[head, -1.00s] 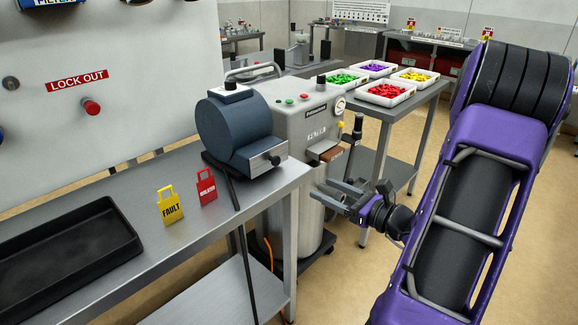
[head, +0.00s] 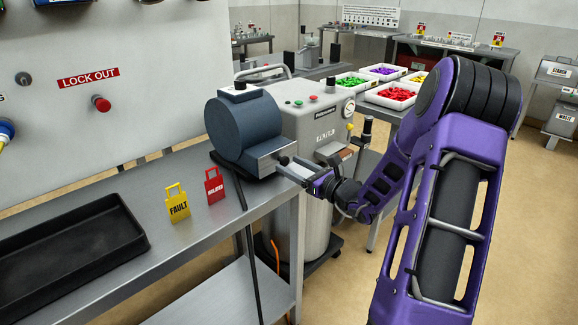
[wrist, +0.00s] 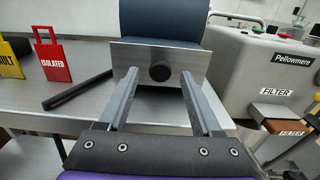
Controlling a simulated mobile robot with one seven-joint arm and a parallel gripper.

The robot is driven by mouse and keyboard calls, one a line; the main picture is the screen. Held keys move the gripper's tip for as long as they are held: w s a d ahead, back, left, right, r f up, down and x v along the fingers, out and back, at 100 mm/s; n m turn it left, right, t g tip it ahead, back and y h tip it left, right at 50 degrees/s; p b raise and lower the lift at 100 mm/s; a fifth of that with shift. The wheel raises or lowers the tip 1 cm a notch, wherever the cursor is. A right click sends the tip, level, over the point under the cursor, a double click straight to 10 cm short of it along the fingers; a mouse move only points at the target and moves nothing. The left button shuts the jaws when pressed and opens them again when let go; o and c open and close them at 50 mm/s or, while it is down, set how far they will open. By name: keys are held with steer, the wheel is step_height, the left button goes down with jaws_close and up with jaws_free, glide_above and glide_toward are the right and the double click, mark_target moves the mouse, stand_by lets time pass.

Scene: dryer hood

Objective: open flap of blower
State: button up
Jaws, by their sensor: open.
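The blower (head: 238,128) is a dark blue rounded drum on the metal bench. Its flap (head: 270,157) is a grey metal plate on the end facing my gripper, and it looks closed. In the wrist view the flap (wrist: 190,64) carries a round dark knob (wrist: 160,71) at its middle. My gripper (head: 286,166) is open, its fingers pointing at the knob. In the wrist view my gripper (wrist: 159,80) has one finger on each side of the knob. I cannot tell whether the fingers reach around it; nothing is gripped.
A yellow FAULT tag (head: 177,204) and a red ISOLATED tag (head: 214,186) stand on the bench. A black tray (head: 125,215) lies at the left. A grey Pellowmere machine (head: 305,123) stands behind the blower. A black hose or rod (head: 241,190) runs down past the bench edge.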

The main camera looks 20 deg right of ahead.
steer(key=shift+x, duration=0.85)
jaws_close()
